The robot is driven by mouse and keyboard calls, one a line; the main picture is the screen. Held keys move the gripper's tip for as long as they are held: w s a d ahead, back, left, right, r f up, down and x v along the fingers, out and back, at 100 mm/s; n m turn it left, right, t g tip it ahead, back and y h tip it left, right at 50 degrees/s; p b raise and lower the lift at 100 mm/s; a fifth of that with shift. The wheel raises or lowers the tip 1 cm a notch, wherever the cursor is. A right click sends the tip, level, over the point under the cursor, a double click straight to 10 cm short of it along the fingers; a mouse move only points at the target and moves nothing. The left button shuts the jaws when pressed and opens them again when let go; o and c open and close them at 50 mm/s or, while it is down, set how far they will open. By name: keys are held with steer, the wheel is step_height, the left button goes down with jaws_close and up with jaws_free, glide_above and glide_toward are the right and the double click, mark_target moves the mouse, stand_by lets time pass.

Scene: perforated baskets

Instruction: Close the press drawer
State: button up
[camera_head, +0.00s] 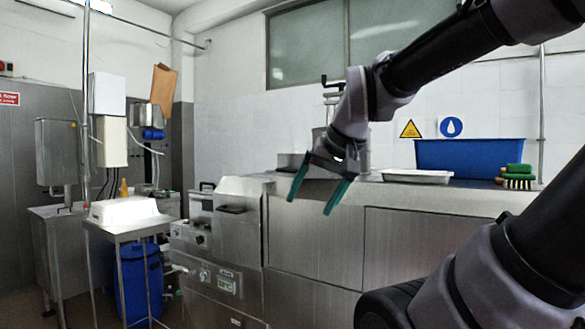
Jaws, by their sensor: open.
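A stainless-steel machine (225,264) with a small display stands left of centre. Its upper housing (238,192) has a dark handle (231,209) on the front. I cannot tell which part is the press drawer or whether it is open. My gripper (309,206) has two teal fingers spread apart, pointing down and slightly left. It is empty, to the right of the housing, in front of the steel counter's flat panels (315,240) in the picture. Whether it touches them cannot be told.
A steel counter runs right, bearing a shallow tray (417,176), a blue bin (470,156) and green-and-tan brushes (518,178). At left, a small steel table (130,228) holds a white container (124,211), with a blue barrel (138,285) below. My arm covers much of the right side.

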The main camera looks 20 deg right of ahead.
steer(key=shift+w+r, duration=0.3)
steer(key=c, duration=0.5)
steer(key=shift+n+g+h, duration=0.4)
steer(key=shift+n+g, duration=0.2)
steer(key=shift+n, duration=0.2)
steer(key=w+r, duration=0.2)
steer(key=w, duration=0.2)
steer(key=shift+w+r, duration=0.15)
steer(key=shift+r, duration=0.25)
jaws_close()
steer(key=w+a+r+n+h, duration=0.2)
steer(key=w+a+r+h, duration=0.15)
steer(key=w, duration=0.85)
steer(key=w+a+r+n+h, duration=0.2)
steer(key=w+r, duration=0.3)
steer(key=w, duration=0.7)
steer(key=w+d+f, duration=0.5)
steer(key=d+f, duration=0.2)
steer(key=f, duration=0.1)
steer(key=shift+w+d+f, duration=0.15)
steer(key=shift+w+d, duration=0.1)
steer(key=shift+d, duration=0.05)
steer(key=shift+d, duration=0.1)
